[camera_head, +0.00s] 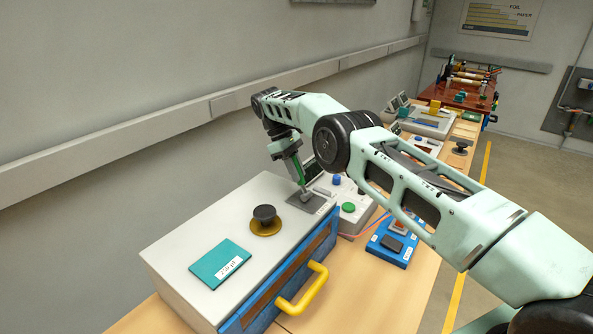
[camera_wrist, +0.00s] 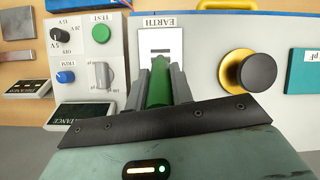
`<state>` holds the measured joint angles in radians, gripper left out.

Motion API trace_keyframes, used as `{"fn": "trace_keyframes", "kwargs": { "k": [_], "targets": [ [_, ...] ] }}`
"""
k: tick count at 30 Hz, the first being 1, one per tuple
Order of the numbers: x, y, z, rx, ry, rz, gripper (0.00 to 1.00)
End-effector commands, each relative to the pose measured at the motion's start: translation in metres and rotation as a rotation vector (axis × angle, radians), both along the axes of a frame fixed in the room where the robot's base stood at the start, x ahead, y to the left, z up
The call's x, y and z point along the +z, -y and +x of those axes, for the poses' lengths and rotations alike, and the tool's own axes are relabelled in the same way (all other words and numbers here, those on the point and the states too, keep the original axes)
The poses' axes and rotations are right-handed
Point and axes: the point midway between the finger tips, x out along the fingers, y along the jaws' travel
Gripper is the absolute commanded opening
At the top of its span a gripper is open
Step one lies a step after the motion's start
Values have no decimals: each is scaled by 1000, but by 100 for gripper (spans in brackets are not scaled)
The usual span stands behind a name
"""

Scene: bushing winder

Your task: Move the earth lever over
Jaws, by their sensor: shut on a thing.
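The earth lever is a green handle that rises from a grey plate (camera_head: 311,203) on top of a pale grey box. In the wrist view the green lever (camera_wrist: 160,88) stands between the two grey fingers of my gripper (camera_wrist: 161,80), beside a white label reading EARTH (camera_wrist: 160,22). My gripper is shut on the lever. In the head view my gripper (camera_head: 294,160) reaches down to the lever (camera_head: 300,173) from above; the fingers are partly hidden there. The lever's lower end meets the plate.
A black knob on a brass disc (camera_head: 265,217) and a teal card (camera_head: 220,263) lie on the box top. A yellow handle (camera_head: 302,290) sticks out of the box's front. A control panel with a green TEST button (camera_wrist: 101,33) stands beside the box.

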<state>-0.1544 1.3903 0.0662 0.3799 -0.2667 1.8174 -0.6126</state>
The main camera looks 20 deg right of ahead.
Motion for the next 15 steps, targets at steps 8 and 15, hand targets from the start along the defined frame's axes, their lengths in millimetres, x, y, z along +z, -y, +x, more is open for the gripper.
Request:
{"fn": "trace_keyframes", "kwargs": {
  "k": [8, 15],
  "targets": [
    [1, -1, 0, 1, 3, 1, 44],
    [2, 0, 0, 0, 2, 1, 44]
  ]
}}
